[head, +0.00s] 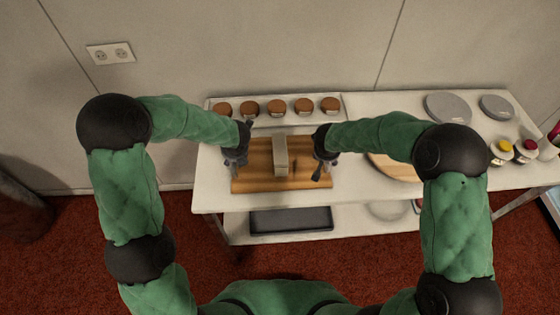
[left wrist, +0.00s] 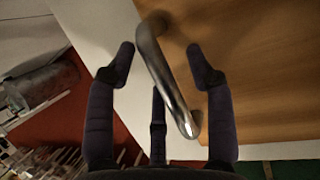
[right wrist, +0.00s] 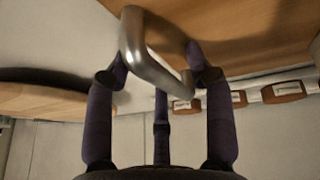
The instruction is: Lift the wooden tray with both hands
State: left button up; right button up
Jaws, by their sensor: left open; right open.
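The wooden tray (head: 262,181) lies on the white table, with a light grey block (head: 281,156) on it. My left gripper (head: 235,158) is at the tray's left end and my right gripper (head: 321,168) at its right end. In the left wrist view, the open fingers (left wrist: 159,62) stand on either side of a metal handle (left wrist: 165,77) fixed to the tray (left wrist: 265,60). In the right wrist view, the open fingers (right wrist: 158,65) stand around the other metal handle (right wrist: 150,62) below the tray's wood (right wrist: 240,25). I cannot tell whether the fingers touch the handles.
Several brown-topped jars (head: 276,108) stand in a row behind the tray. A round wooden board (head: 393,168) is to its right, partly behind my right arm. Grey discs (head: 448,107) and small jars (head: 501,151) stand farther right. A dark pan (head: 291,219) lies on the lower shelf.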

pick_arm(q)
grip_shut()
pick_arm(e)
grip_shut()
pick_arm(q)
jog(key=shift+r, duration=0.15)
pick_arm(e)
jog(key=shift+w+r, duration=0.1)
jog(key=shift+r, duration=0.1)
